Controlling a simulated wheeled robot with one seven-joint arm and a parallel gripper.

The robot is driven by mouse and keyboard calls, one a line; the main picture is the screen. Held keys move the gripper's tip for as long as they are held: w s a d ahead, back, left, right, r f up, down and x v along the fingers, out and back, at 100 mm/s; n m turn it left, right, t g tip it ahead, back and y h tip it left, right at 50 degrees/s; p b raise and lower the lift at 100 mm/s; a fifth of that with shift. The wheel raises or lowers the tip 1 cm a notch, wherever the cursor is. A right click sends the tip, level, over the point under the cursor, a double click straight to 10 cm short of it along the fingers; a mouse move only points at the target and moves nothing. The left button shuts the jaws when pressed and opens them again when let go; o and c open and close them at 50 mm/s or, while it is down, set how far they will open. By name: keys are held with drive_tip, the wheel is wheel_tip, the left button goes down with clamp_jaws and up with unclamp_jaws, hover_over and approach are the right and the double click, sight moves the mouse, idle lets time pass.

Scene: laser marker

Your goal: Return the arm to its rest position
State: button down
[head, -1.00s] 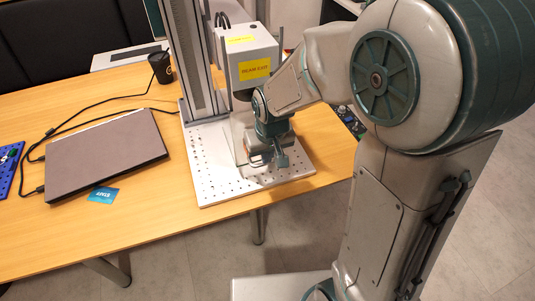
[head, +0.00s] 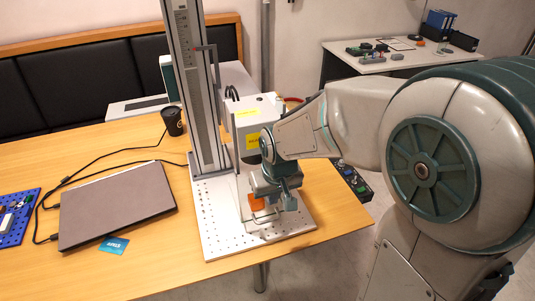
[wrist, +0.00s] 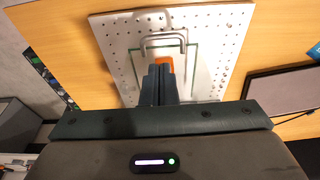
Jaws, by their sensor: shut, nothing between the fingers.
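My gripper (head: 284,203) is shut and empty, with its fingers pointing down over the front part of the laser marker's perforated base plate (head: 220,235). In the wrist view the two dark fingers (wrist: 158,80) are together. A small orange piece (head: 256,203) shows just left of the gripper; it also shows past the fingertips in the wrist view (wrist: 165,62). A clear pane with a metal handle (wrist: 165,38) lies around that spot. The marker head (head: 255,135), with yellow labels, is right behind my wrist. Contact between fingers and pane cannot be told.
A closed laptop (head: 118,205) and a blue card (head: 114,245) lie on the wooden table (head: 165,280) at left. A black mug (head: 172,121) stands near the marker's column (head: 192,90). A control box (head: 355,183) sits right of the base plate. A second desk (head: 385,62) stands behind.

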drive_tip(key=s+d+r+m, duration=0.3)
drive_tip(key=s+d+r, duration=0.4)
drive_tip(key=s+d, duration=0.4)
drive_tip(key=shift+s+r+t+h, duration=0.25)
drive_tip(key=shift+s+t+h, duration=0.15)
drive_tip(key=shift+s, duration=0.4)
